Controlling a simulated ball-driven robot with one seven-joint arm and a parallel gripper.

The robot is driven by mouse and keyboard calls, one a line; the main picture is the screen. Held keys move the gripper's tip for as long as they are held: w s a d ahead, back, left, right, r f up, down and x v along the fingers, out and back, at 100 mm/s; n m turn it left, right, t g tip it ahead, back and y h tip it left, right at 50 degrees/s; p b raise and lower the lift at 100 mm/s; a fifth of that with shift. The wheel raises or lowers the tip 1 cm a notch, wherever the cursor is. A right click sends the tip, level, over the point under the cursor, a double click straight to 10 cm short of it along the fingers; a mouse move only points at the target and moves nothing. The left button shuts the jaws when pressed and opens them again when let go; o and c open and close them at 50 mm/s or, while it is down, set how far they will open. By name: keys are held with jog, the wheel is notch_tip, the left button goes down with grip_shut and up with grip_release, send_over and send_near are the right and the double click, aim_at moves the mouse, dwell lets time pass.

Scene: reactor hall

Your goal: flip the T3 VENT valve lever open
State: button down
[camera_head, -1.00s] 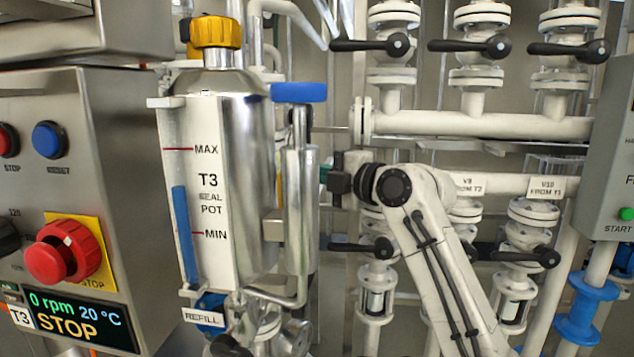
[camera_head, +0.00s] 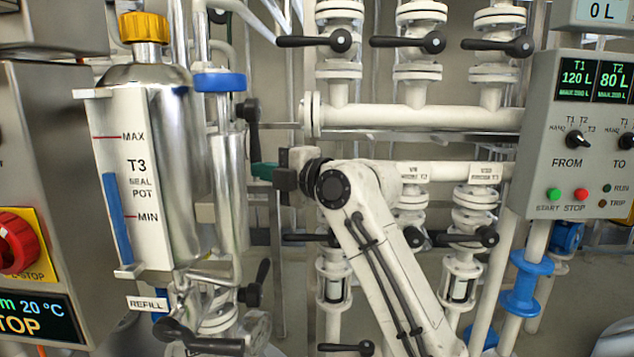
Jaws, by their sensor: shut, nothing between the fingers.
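No VENT label is legible, so I cannot tell for certain which lever is the T3 VENT lever. A black lever (camera_head: 251,127) stands upright beside the slim steel cylinder, right of the T3 seal pot (camera_head: 178,170). Another black lever (camera_head: 259,284) is tilted below the pot, right of the REFILL label. My gripper (camera_head: 263,171) shows small and partly hidden at the end of my white arm, its teal fingertips pointing left. It is shut and empty, just below the upright lever in the picture; I cannot tell the depth gap.
White pipework with several black-levered valves (camera_head: 408,42) stands behind my arm. A control box (camera_head: 580,135) with T1 and T2 displays is at right. A steel panel with a red stop button (camera_head: 14,246) is at left.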

jog(key=v, duration=1)
jog(key=shift+f+p, duration=0.3)
jog(key=shift+p, duration=0.05)
jog(key=shift+d, duration=0.1)
